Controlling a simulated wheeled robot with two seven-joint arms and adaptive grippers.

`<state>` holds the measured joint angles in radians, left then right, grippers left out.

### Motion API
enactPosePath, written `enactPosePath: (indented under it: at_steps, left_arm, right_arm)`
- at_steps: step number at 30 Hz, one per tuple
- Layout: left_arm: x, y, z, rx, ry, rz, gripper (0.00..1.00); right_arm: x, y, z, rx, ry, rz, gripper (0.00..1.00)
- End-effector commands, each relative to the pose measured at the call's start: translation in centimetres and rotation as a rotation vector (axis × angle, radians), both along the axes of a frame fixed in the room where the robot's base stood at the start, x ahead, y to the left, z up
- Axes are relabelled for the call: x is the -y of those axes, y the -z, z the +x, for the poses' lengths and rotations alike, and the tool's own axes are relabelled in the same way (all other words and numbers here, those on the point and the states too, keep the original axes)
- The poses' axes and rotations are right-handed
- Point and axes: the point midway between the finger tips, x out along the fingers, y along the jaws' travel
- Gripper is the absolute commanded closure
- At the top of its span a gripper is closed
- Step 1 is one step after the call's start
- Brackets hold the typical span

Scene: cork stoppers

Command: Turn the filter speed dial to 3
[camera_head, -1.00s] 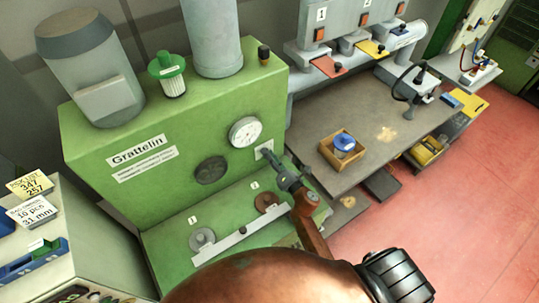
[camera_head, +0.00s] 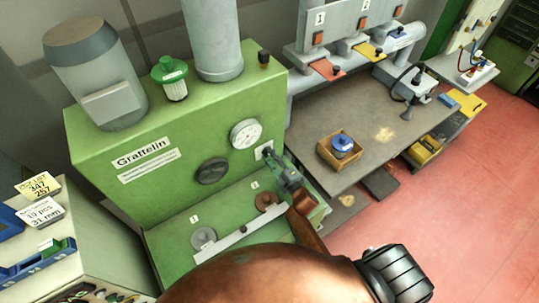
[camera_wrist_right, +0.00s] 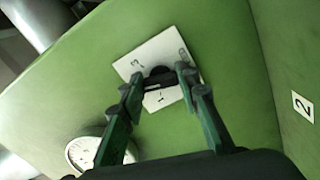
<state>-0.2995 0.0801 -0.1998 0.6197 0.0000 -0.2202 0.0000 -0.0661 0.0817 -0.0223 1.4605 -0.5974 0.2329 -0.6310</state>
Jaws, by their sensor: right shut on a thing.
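The filter speed dial (camera_wrist_right: 158,80) is a dark knob on a white plate (camera_wrist_right: 150,52) on the front of the green machine (camera_head: 150,190). In the right wrist view the plate bears marks, among them a 3 at upper left and a 1 below the knob. Which mark the dial points to I cannot tell. My right gripper (camera_wrist_right: 161,77) is shut on the dial, one finger on each side. In the head view this gripper (camera_head: 270,157) is at the plate and hides the dial. My left gripper is not in view.
A round white gauge (camera_head: 245,134) and a dark round disc (camera_head: 211,170) sit left of the plate. A white bar (camera_head: 232,238) crosses the lower ledge. The grey workbench (camera_head: 372,115) with a wooden box (camera_head: 328,156) stands to the right. Red floor (camera_head: 430,220) is open beyond.

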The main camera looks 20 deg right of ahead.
Motion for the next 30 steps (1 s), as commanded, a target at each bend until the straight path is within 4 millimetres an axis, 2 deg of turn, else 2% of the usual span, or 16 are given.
enactPosePath:
  at_steps: [18,30]
  left_arm:
    - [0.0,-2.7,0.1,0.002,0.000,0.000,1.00]
    - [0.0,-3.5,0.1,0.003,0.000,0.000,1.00]
  right_arm:
    - [0.0,0.1,0.0,-0.079,0.001,0.549,0.94]
    - [-0.1,0.3,-0.1,-0.106,0.002,0.746,0.94]
